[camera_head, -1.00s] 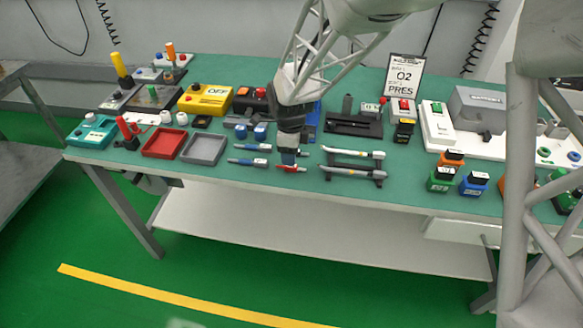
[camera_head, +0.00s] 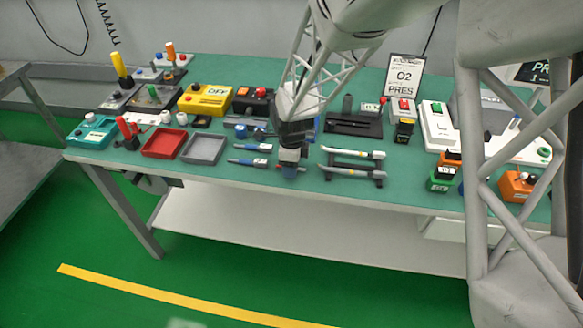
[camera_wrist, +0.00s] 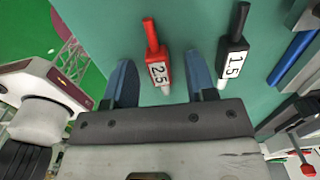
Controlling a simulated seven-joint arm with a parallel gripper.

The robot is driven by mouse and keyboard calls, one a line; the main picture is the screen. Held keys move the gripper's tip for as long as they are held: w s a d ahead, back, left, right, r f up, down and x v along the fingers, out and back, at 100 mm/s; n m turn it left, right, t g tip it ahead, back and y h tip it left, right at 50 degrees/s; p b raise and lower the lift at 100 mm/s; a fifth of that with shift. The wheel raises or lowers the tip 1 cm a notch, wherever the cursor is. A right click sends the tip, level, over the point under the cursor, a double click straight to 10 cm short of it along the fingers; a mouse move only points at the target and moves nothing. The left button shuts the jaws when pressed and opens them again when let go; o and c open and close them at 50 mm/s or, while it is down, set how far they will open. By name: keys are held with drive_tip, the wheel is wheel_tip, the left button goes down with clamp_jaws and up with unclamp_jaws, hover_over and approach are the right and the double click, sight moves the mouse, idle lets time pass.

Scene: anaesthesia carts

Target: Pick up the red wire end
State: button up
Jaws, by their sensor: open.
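The red wire end (camera_wrist: 158,65) has a white label reading 2.5 and a pale tip. In the wrist view it lies on the green tabletop, between the two blue fingers of my gripper (camera_wrist: 161,62). The fingers are open, with a gap on each side of it in the picture. A black wire end (camera_wrist: 234,58) labelled 1.5 lies to the right, outside the right finger. In the head view my gripper (camera_head: 290,168) is low over the table's front part and mostly hides the red wire end. I cannot tell its exact height.
Blue-and-white pens (camera_head: 248,162) lie left of my gripper, and a black rack with pens (camera_head: 352,172) stands to the right. A red tray (camera_head: 164,143) and a grey tray (camera_head: 203,148) are further left. The table's front edge is close.

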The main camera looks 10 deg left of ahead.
drive_tip(key=shift+c, duration=0.3)
clamp_jaws()
drive_tip(key=shift+r, duration=0.1)
drive_tip(key=shift+r, duration=0.75)
wheel_tip(320, 180, up, 2)
drive_tip(key=shift+r, duration=0.1)
drive_tip(key=s+d, duration=0.3)
drive_tip(key=s, duration=0.4)
drive_tip(key=s+d+r, duration=0.1)
drive_tip(key=s+d, duration=0.3)
drive_tip(key=s, duration=0.3)
drive_tip(key=shift+d, duration=0.15)
drive_tip(key=shift+s+r, duration=0.1)
